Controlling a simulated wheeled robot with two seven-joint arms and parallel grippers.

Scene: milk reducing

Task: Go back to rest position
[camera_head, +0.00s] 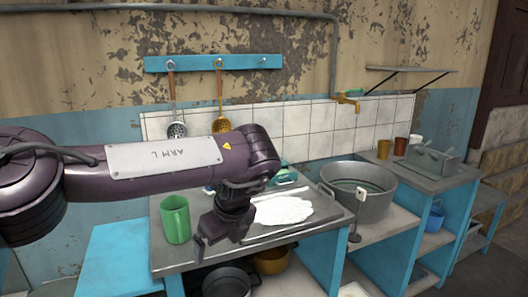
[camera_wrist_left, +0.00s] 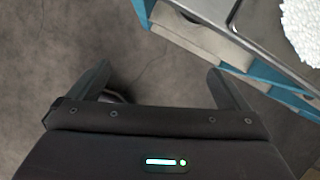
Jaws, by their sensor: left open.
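My left arm reaches in from the left in the head view. My left gripper (camera_head: 222,232) hangs over the front of the metal counter, just right of a green mug (camera_head: 176,219). In the left wrist view its two fingers (camera_wrist_left: 160,85) are spread wide with only grey floor between them, so it is open and empty. My right gripper is in neither view.
The metal counter (camera_head: 170,255) bears a white granular heap (camera_head: 283,210). A large metal tub (camera_head: 360,190) stands to the right, with cups and a grey crate (camera_head: 432,158) beyond. Pots (camera_head: 228,283) sit on the shelf below. Utensils hang from a blue rail (camera_head: 195,63).

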